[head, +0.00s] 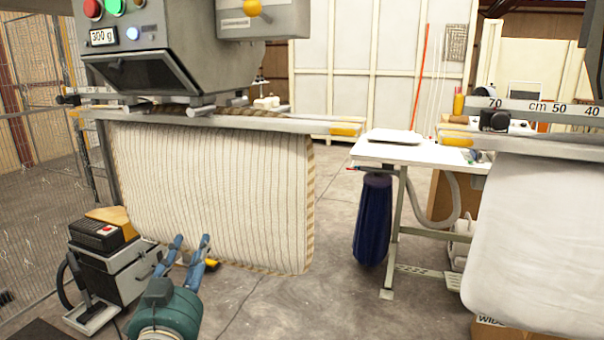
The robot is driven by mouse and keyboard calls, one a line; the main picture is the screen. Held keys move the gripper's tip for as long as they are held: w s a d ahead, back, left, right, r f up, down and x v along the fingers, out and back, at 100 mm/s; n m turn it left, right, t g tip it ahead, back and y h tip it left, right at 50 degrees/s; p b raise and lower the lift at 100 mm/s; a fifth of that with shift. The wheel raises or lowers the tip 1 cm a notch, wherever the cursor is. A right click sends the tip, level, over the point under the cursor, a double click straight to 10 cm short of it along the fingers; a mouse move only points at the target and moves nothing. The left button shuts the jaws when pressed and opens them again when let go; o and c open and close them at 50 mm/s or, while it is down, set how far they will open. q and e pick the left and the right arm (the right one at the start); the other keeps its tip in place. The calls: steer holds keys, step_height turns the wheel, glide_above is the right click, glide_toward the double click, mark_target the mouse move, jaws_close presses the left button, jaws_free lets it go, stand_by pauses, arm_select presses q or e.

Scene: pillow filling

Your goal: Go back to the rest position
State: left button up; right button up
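My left gripper (191,250) is low in the head view, left of centre. Its two blue fingers are apart and nothing shows between them. It is in front of the lower part of a striped pillow cover (215,190), which hangs under the grey filling machine (190,45). I cannot tell whether the fingertips touch the cloth. The machine's display reads 300 g. My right gripper is not in view.
A small grey unit (110,270) with a hose stands at lower left, beside a wire fence. A white sewing table (405,150) with a dark blue bag (373,220) under it is right of centre. White cloth (545,240) hangs at right. The central floor is clear.

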arm_select(q)
steer(key=s+a+f+n+g, duration=0.1)
steer(key=s+f+g, duration=0.4)
steer(key=f, duration=0.7)
steer(key=s+a+f+n+g, duration=0.1)
steer(key=s+f+n+g, duration=0.15)
steer(key=s+f, duration=0.7)
steer(key=s+d+f+g+h, duration=0.25)
steer(key=s+f+g, duration=0.65)
steer(key=s+f, duration=1.1)
steer(key=f, duration=1)
steer(key=s+f, duration=0.2)
steer(key=f, duration=1.1)
steer(key=s+a+f+g+y, duration=0.1)
steer(key=s+a+f+g, duration=0.1)
steer(key=s+f, duration=1.3)
steer(key=shift+s+a+m, duration=0.2)
steer(key=shift+s+m, duration=0.15)
steer(key=shift+s, duration=0.25)
